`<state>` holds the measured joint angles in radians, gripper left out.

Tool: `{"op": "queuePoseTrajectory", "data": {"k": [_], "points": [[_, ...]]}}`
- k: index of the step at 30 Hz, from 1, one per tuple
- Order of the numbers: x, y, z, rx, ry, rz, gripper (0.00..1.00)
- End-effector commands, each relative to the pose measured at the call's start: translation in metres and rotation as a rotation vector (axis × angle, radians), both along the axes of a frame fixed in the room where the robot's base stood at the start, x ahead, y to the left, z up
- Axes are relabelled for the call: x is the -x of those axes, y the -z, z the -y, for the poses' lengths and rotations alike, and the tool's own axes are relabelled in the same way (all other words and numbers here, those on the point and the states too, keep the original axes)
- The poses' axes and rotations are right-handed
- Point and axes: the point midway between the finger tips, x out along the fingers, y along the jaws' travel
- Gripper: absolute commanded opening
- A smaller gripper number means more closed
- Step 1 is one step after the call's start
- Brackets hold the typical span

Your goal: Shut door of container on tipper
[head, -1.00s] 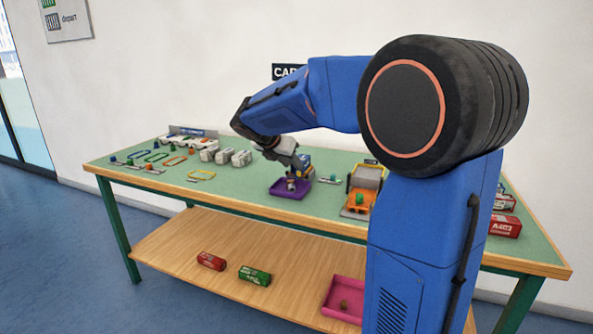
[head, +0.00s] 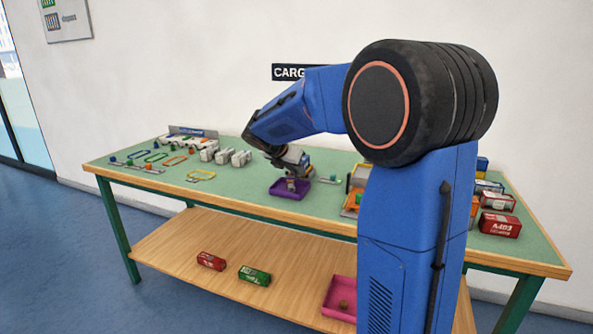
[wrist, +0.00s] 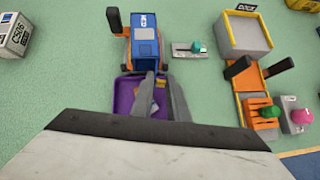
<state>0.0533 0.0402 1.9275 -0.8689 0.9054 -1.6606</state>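A blue container (wrist: 145,38) sits on the orange tipper (wrist: 127,52) at the top centre of the wrist view. A purple tray (wrist: 122,100) lies at its near end, with small items inside; it also shows in the head view (head: 291,194). My gripper (wrist: 163,76) is over the tray, its grey fingertips close to the container's near end. The fingers are apart, with nothing seen held between them. Contact with the container cannot be told. I cannot make out the container's door, and the fingers partly cover that end.
Right of the tipper are a small plate with a green piece (wrist: 196,47) and an orange-and-grey vehicle (wrist: 242,35) with dark upright posts. A white labelled block (wrist: 14,35) stands at left. Red containers (head: 500,226) stand at the table's right end.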

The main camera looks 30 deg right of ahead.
Motion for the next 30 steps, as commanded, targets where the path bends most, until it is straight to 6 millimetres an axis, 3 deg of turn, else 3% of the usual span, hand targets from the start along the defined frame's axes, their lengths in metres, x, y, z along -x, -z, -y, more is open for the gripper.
{"op": "queuePoseTrajectory", "data": {"k": [11, 30], "points": [[-0.003, 0.001, -0.002, 0.001, 0.068, -0.002, 0.0], [-0.025, 0.001, -0.011, 0.001, 0.559, -0.001, 0.0]]}}
